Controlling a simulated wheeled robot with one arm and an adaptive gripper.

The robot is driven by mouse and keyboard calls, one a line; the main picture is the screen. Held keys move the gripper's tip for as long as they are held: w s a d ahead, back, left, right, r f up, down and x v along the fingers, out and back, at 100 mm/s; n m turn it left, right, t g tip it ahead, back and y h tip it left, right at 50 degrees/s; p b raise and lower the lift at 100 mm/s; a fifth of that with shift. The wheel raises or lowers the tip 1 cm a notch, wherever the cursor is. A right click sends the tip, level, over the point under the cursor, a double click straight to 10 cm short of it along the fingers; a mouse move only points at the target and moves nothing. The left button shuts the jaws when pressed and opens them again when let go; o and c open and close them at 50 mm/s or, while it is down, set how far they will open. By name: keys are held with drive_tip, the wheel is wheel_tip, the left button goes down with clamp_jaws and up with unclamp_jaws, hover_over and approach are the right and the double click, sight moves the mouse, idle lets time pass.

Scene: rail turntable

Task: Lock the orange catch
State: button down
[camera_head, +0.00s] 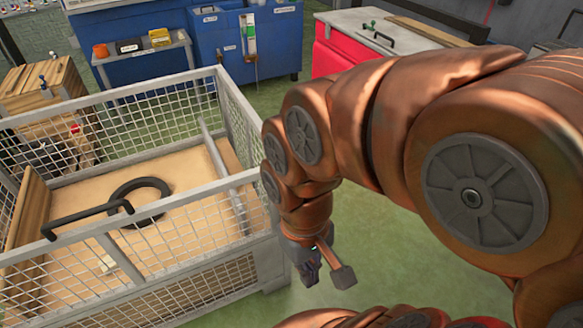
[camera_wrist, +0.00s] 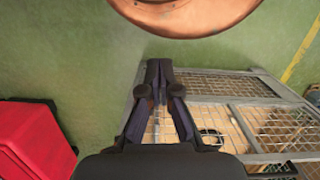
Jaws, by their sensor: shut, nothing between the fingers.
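I cannot make out an orange catch or a turntable in either view. My gripper (camera_head: 309,274) hangs below my copper-coloured arm, just right of the near right corner of a mesh crate. In the wrist view my gripper (camera_wrist: 159,66) has its dark fingers together at the tips, with nothing held. The fingers lie in front of the left part of the mesh crate (camera_wrist: 212,99) in that view and hide some of it.
The grey mesh crate (camera_head: 268,262) holds a black ring (camera_head: 122,191), a grey pipe (camera_head: 213,152) and a wooden board (camera_head: 27,212). Blue cabinets (camera_head: 180,45), a red cabinet (camera_head: 335,58) and a wooden box (camera_head: 48,87) stand behind. Green floor is clear right of the crate.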

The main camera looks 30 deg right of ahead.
drive_tip(key=w+r+m+y+b, duration=0.1)
drive_tip(key=w+m, duration=0.2)
drive_tip(key=w, duration=0.3)
drive_tip(key=w+r+m+y, duration=0.2)
drive_tip(key=w, duration=0.3)
drive_tip(key=w+d+m+y+b, duration=0.25)
drive_tip(key=w+d+m, duration=0.45)
drive_tip(key=w, duration=0.4)
drive_tip(key=w+d+f+m+t+y, duration=0.1)
drive_tip(key=d+f+m, duration=0.2)
drive_tip(key=d, duration=0.5)
drive_tip(key=w+d+f+m+t+y, duration=0.1)
drive_tip(key=d+f+m, duration=0.2)
drive_tip(key=d+m, duration=0.2)
drive_tip(key=w+d+f+m+t+y, duration=0.1)
drive_tip(key=d+m, duration=0.4)
drive_tip(key=d, duration=0.6)
drive_tip(key=shift+w+d+f+t+b, duration=0.15)
drive_tip(key=shift+f+t+b, duration=0.3)
drive_tip(key=shift+f, duration=0.5)
